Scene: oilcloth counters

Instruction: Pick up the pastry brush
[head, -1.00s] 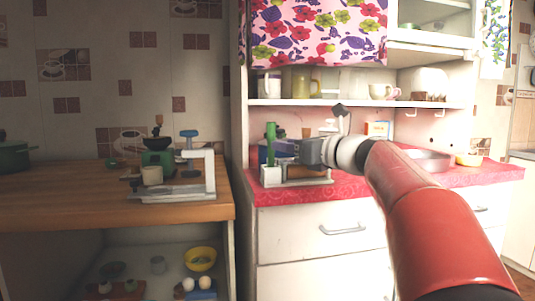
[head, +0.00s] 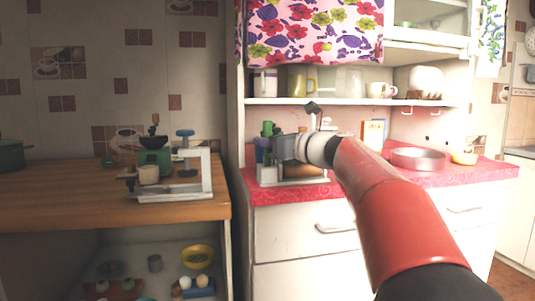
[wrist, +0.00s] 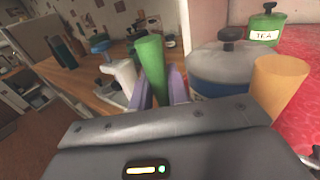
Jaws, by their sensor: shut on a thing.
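The pastry brush shows only as a green handle (wrist: 152,68) in the wrist view, standing up between my gripper's fingers (wrist: 160,92). Its bristle end is hidden. In the head view the green handle (head: 267,128) rises just above my gripper (head: 272,149), at the left end of the red-topped counter. My gripper is shut on the handle. I cannot tell whether its lower end is clear of what is beneath.
A lidded grey and blue jar (wrist: 225,68), an orange cup (wrist: 280,84) and a green TEA tin (wrist: 265,26) stand close right in the wrist view. A round pan (head: 418,160) sits farther right. The wooden counter (head: 60,203) has free room at left.

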